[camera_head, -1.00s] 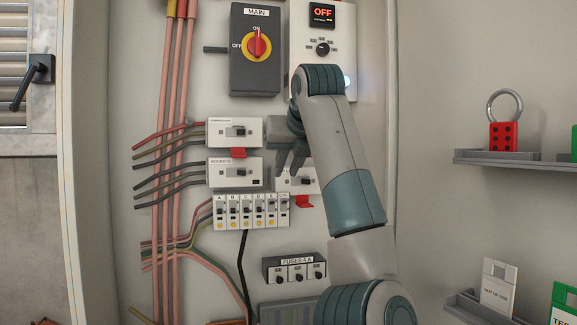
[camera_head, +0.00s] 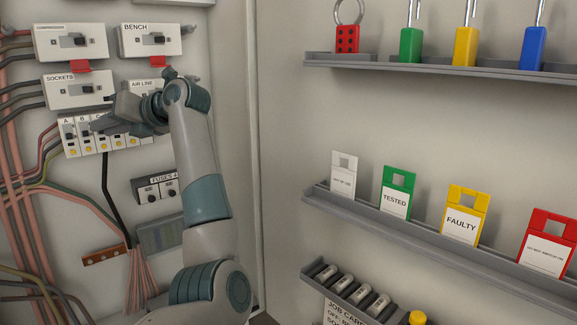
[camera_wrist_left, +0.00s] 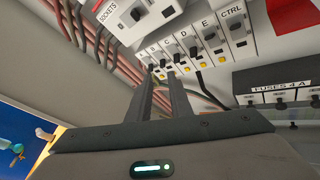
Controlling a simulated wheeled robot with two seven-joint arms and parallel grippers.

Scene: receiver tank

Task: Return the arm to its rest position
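My left arm rises from the bottom of the head view, bent at its joints, in front of the electrical panel. My left gripper (camera_head: 100,122) points left at the row of small breakers (camera_head: 72,140) marked with letters, below the SOCKETS switch (camera_head: 82,90). In the left wrist view the two dark fingers (camera_wrist_left: 160,74) stand slightly apart with nothing visible between them. Their tips appear just in front of the breaker row (camera_wrist_left: 188,50); I cannot tell whether they touch. The arm partly hides the AIR LINE switch (camera_head: 146,86) and some breakers. My right gripper is not in view.
COMPRESSOR (camera_head: 70,41) and BENCH (camera_head: 152,40) switches sit above. A fuse block (camera_head: 156,188) and cables are close to the arm. Shelves (camera_head: 400,225) on the right wall hold padlocks and coloured tags. The space between arm and right wall looks clear.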

